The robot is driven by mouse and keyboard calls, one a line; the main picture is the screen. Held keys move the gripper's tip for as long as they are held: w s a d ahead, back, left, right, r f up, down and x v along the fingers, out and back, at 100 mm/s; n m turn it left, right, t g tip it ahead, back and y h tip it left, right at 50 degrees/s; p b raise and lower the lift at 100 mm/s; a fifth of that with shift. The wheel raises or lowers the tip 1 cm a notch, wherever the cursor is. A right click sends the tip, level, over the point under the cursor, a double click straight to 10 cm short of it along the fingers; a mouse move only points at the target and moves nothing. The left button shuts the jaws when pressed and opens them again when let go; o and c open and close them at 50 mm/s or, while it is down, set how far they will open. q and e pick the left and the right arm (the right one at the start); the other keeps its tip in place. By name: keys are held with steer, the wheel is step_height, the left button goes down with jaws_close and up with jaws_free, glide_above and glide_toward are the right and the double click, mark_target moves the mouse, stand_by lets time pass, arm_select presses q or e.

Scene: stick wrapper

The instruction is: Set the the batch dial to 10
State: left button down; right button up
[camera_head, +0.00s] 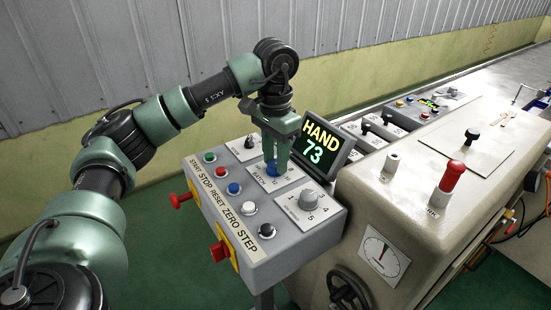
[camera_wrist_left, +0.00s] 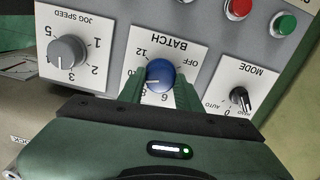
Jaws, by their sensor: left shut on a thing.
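The batch dial is a blue round knob (camera_head: 271,169) on a white plate marked BATCH, on the top of the grey control box (camera_head: 262,240). My left gripper (camera_head: 274,158) comes down on it from above, its fingers on either side of the knob and shut on it. In the left wrist view, the blue knob (camera_wrist_left: 160,72) sits between the two green fingers (camera_wrist_left: 158,88). OFF, 12, 8 and 6 show around it; the 10 mark is not clearly readable. My right gripper is out of view.
The grey jog speed dial (camera_head: 309,198) is beside the batch plate, and the black mode dial (camera_wrist_left: 238,96) is on its other side. Push buttons line the box edge. A screen (camera_head: 322,144) behind reads HAND 73. A beige machine (camera_head: 430,180) stands to the right.

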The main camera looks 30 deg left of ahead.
mark_target(275, 163)
arm_select(q)
steer(key=shift+m, duration=0.3)
stand_by(0.4)
steer(key=c, duration=1)
jaws_free()
step_height(275, 163, up, 6)
steer(key=shift+r, duration=0.95)
steer(key=shift+s+f, duration=0.1)
steer(key=shift+f, duration=0.05)
